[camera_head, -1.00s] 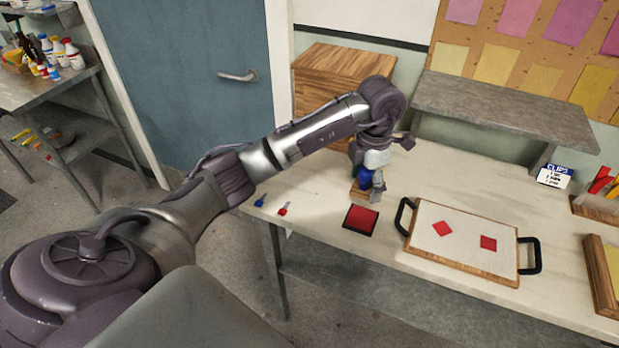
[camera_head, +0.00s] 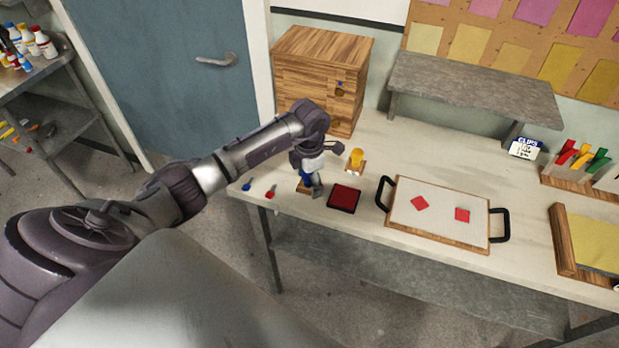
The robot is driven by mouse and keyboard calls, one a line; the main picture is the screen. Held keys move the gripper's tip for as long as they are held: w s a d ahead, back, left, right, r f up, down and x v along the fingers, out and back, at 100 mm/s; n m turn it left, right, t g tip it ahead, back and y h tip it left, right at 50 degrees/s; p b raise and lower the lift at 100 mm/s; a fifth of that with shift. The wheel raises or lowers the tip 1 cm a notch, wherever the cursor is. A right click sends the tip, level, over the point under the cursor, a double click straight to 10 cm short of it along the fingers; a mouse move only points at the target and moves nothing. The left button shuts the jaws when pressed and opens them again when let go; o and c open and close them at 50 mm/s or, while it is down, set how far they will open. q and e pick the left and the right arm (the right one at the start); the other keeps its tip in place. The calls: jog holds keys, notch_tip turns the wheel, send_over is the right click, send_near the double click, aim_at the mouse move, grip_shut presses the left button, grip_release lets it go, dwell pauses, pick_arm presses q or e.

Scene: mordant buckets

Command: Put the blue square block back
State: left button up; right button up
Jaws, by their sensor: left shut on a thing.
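The blue block (camera_head: 306,174) has a blue grip, partly hidden by my fingers, and a light wooden base below it. My left gripper (camera_head: 311,182) is shut on it at the left part of the table, left of the red ink pad (camera_head: 344,197). The block looks upright; I cannot tell whether its base touches the tabletop. A similar block with a yellow grip (camera_head: 357,157) stands on a wooden base behind the pad, to the right of my gripper. My right gripper is not in view.
A board with black handles (camera_head: 438,233) holds white cloth with two red square prints. Small blue (camera_head: 247,187) and red (camera_head: 270,192) items lie near the table's left edge. A wooden drawer cabinet (camera_head: 310,80) and a grey raised shelf (camera_head: 470,95) stand behind. Bare tabletop lies between shelf and board.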

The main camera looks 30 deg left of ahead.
pick_arm(q)
jog(key=shift+f, duration=0.1)
jog(key=o, duration=0.9)
jog(key=shift+r, duration=0.35)
notch_tip(320, 180, up, 10)
jog(key=b, duration=0.4)
jog(key=shift+r, duration=0.8)
